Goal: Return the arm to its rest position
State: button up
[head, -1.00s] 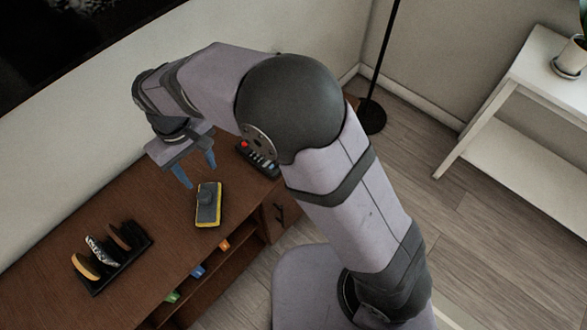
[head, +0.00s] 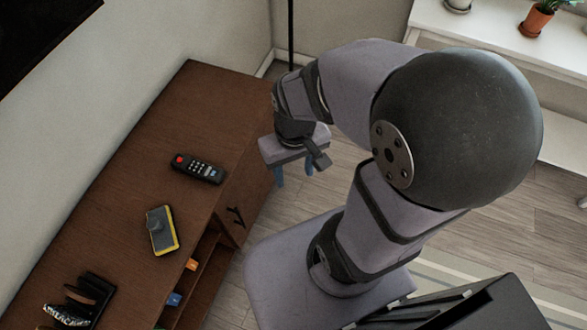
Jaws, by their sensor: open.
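My gripper (head: 294,177) hangs at the end of my folded arm, just right of the wooden cabinet's edge, over the floor. Its blue fingers point down and are apart, with nothing between them. The arm is bent, with its large dark elbow joint at the right of the view. Part of the gripper's palm is hidden by the wrist.
The brown cabinet (head: 140,180) holds a black remote (head: 198,168), a yellow-edged grey device (head: 162,231) and a dark rack (head: 96,289) with items. A white shelf (head: 480,35) with potted plants stands at the back right. A lamp pole (head: 291,35) rises behind.

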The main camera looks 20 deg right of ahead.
jog(key=shift+o, duration=0.3)
notch_tip(320, 180, up, 12)
jog(key=p, duration=1.2)
jog(key=shift+r+p, duration=0.25)
jog(key=shift+p, duration=0.05)
jog(key=o, duration=0.8)
jog(key=shift+f, duration=0.1)
jog(key=shift+c, duration=0.2)
